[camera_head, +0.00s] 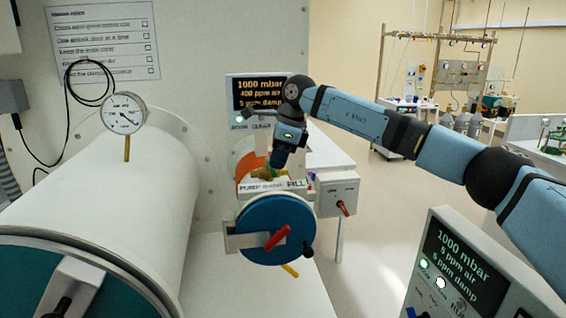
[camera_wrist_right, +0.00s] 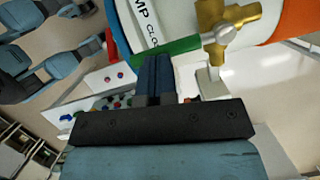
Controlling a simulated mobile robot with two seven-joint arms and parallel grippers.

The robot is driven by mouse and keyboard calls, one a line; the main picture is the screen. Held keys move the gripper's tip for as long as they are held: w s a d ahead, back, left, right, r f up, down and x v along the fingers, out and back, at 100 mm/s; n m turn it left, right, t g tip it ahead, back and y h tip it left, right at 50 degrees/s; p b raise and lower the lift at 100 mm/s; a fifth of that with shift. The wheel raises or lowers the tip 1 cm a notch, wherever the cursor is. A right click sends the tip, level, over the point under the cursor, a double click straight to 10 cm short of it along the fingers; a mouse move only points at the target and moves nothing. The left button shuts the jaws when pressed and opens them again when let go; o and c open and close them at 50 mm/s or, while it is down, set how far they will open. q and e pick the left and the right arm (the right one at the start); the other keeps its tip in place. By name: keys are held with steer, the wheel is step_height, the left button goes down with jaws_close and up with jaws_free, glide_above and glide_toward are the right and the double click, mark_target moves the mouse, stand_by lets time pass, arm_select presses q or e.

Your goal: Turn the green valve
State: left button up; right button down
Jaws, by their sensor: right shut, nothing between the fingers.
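The green valve's handle (camera_wrist_right: 168,48) shows in the right wrist view as a green lever reaching left from a brass valve body (camera_wrist_right: 240,22). In the head view the brass body (camera_head: 262,173) sits above the label on the small chamber, and the lever is mostly hidden by my gripper. My right gripper (camera_head: 277,160) points down beside the valve. In the wrist view its dark blue fingers (camera_wrist_right: 152,60) are together and empty, with their tips at the lever. I cannot tell whether they touch it. My left gripper is out of view.
A blue round door (camera_head: 262,222) with a red handle faces me below the valve. A white switch box (camera_head: 338,193) stands to its right. A large white cylinder (camera_head: 130,190) with a dial gauge (camera_head: 124,113) is at left. A display panel (camera_head: 258,95) is behind my gripper.

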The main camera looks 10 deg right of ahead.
steer(key=shift+s+a+f+m+t+b, duration=0.15)
steer(key=shift+a+m+t+b, duration=0.25)
steer(key=shift+m, duration=0.5)
steer(key=shift+a+m+h+b, duration=0.3)
steer(key=shift+a+m+b, duration=0.25)
steer(key=shift+a+m, duration=0.4)
steer(key=shift+w+a+m+t+h+b, duration=0.3)
steer(key=shift+a+m+b, duration=0.2)
steer(key=shift+m, duration=0.7)
steer(key=shift+w+a+m+t+h+b, duration=0.15)
steer(key=shift+a+m+t+b, duration=0.35)
steer(key=shift+m, duration=0.65)
steer(key=shift+w+a+m+h+b, duration=0.15)
steer(key=shift+w+a+m+h, duration=0.25)
steer(key=shift+m, duration=0.65)
steer(key=shift+w+a+m+h+b, duration=0.2)
steer(key=shift+w+a+m, duration=0.3)
steer(key=shift+m, duration=0.6)
steer(key=shift+w+a+m+h+b, duration=0.15)
steer(key=shift+w+a+m+h, duration=0.2)
steer(key=shift+m, duration=0.7)
steer(key=shift+w+a, duration=0.2)
steer(key=shift+w, duration=0.35)
steer(key=shift+r, duration=0.25)
